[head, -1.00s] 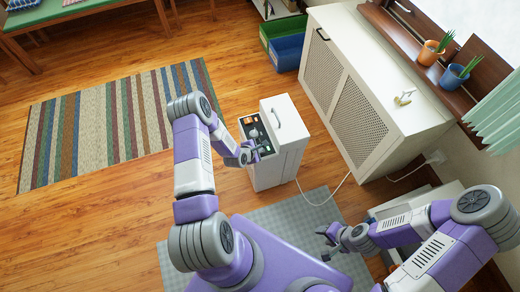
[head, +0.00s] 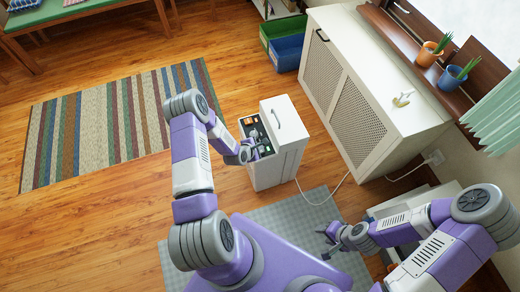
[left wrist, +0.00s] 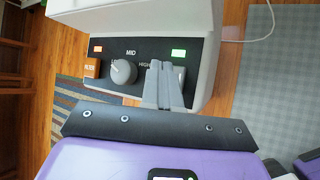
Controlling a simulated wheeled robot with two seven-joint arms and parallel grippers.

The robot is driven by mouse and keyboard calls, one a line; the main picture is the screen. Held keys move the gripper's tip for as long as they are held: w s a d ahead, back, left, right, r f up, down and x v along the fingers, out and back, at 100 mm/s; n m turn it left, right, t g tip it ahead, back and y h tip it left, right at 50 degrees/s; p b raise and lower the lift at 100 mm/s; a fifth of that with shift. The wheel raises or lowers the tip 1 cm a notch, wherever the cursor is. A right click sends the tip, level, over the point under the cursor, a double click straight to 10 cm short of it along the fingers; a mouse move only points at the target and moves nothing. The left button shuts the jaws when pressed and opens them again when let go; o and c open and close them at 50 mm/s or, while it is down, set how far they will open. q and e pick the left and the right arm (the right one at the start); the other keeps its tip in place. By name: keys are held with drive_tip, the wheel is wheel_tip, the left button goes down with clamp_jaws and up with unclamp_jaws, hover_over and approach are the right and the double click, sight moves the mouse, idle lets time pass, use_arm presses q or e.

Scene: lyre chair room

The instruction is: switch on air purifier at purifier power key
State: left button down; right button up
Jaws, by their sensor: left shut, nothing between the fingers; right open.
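The air purifier (head: 279,166) is a white upright box with a handle on top and a dark control panel. In the left wrist view the panel (left wrist: 133,80) shows a round grey knob (left wrist: 123,72) in the middle, with an orange key (left wrist: 91,67) and orange lamp at left. At right is a lit green lamp (left wrist: 179,53) above a grey key (left wrist: 181,76). My left gripper (left wrist: 164,68) is shut and empty, its tips over the panel beside this key and partly hiding it. I cannot tell whether they touch. My right gripper (head: 325,243) is open and empty, away from the purifier.
A white cabinet (head: 360,85) with mesh doors stands right of the purifier. A cable (head: 326,196) runs from the purifier toward the wall. A grey mat (head: 305,210) lies near my base. A striped rug (head: 115,120) and open wood floor lie to the left.

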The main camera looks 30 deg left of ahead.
use_arm(q)
drive_tip(key=shift+r+p, duration=1.4)
drive_tip(key=shift+r, duration=0.85)
drive_tip(key=s+d+r+m+g+h+p, duration=0.1)
drive_tip(key=s+d+r+m+g, duration=0.3)
drive_tip(key=s+d+m, duration=0.6)
drive_tip(key=s+d+r+m+g+h+p, duration=0.2)
drive_tip(key=s+d+r+m+g+p, duration=0.1)
drive_tip(key=s+d+m, duration=0.7)
drive_tip(key=shift+s+r+m+g+p, duration=0.3)
drive_tip(key=shift+s+r+m+g, duration=0.5)
drive_tip(key=shift+m, duration=0.9)
drive_tip(key=shift+w, duration=0.1)
